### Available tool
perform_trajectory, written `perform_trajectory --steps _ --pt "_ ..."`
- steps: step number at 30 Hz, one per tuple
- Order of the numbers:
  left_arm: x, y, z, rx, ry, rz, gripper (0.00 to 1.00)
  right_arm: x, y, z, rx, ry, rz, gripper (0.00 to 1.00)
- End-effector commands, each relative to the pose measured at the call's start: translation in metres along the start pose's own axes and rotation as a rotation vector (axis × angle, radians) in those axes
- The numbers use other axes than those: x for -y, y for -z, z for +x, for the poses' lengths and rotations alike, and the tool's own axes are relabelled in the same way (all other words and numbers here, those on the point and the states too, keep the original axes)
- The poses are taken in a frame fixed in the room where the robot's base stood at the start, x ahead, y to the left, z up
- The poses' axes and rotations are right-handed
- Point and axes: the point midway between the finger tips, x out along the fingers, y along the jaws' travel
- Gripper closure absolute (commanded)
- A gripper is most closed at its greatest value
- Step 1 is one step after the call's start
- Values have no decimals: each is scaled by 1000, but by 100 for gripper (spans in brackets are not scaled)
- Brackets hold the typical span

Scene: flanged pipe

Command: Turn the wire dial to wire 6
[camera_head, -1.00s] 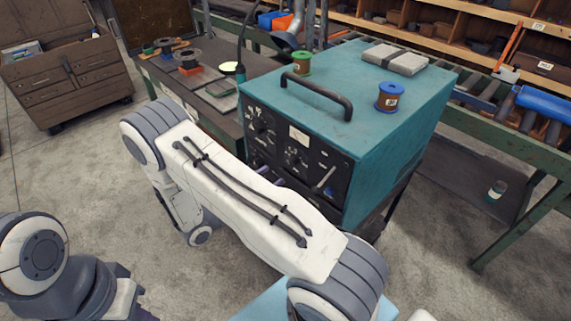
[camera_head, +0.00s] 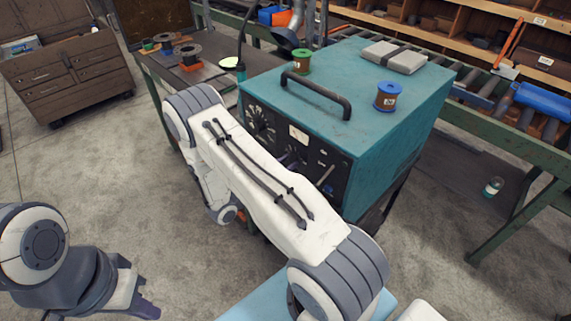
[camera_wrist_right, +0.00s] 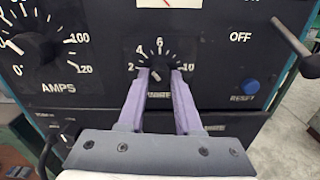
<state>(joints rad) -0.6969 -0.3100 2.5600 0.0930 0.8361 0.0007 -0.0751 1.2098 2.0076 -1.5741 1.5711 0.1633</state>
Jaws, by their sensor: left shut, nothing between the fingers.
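The teal machine (camera_head: 400,150) has a black front panel, partly hidden by my right arm in the head view. In the right wrist view the wire dial (camera_wrist_right: 156,76) is a small dark knob on a scale marked 2 to 10, with 6 at the top. Its white pointer mark seems to lie at the lower left. My right gripper (camera_wrist_right: 160,74) has its two purple fingers apart, their tips at either side of the knob. I cannot tell whether they touch it. My left gripper (camera_head: 150,309) is shut and empty at the lower left, away from the machine.
A larger AMPS dial (camera_wrist_right: 30,48) is to the left of the wire dial. A blue RESET button (camera_wrist_right: 250,87) and a lever (camera_wrist_right: 293,38) are to the right. A green spool (camera_head: 302,62) and a blue-topped spool (camera_head: 388,96) stand on the machine beside its handle (camera_head: 318,90).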

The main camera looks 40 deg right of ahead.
Motion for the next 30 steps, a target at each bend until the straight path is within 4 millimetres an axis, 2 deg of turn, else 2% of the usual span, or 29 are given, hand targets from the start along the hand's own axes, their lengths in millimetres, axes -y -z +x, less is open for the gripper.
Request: perform_trajectory --steps 11,30 --pt "1 0 8 0 0 0 100 0 2 0 0 -1 66 100" --pt "4 -3 54 0 0 1 100 1 4 -1 0 0 534 100"
